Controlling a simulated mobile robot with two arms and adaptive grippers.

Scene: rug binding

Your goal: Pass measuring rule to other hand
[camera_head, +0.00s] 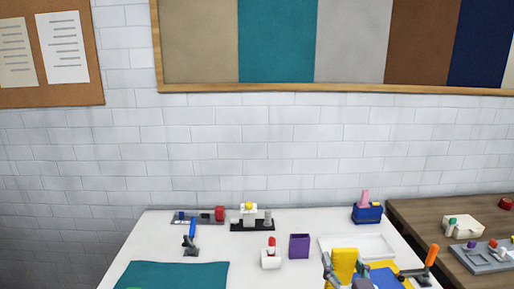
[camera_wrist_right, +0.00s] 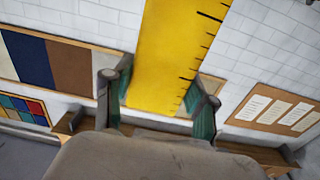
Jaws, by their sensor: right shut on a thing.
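The measuring rule (camera_wrist_right: 180,45) is a wide yellow strip with black tick marks along one edge. In the right wrist view it stands between the fingers of my right gripper (camera_wrist_right: 157,98) and runs out past the top of the picture. In the head view the yellow rule (camera_head: 344,263) shows short and upright at the lower right, above the table, with the right gripper (camera_head: 346,281) around its lower part. The right gripper is shut on it. The gripper's lower part is cut off by the frame. My left gripper is in neither view.
The white table (camera_head: 245,272) holds a teal mat (camera_head: 175,275), a blue-handled tool (camera_head: 192,232), a white roll (camera_head: 270,260), a purple cup (camera_head: 299,246) and a white tray (camera_head: 380,241). An orange-handled tool (camera_head: 431,257) is at right, near a wooden side table (camera_head: 425,216).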

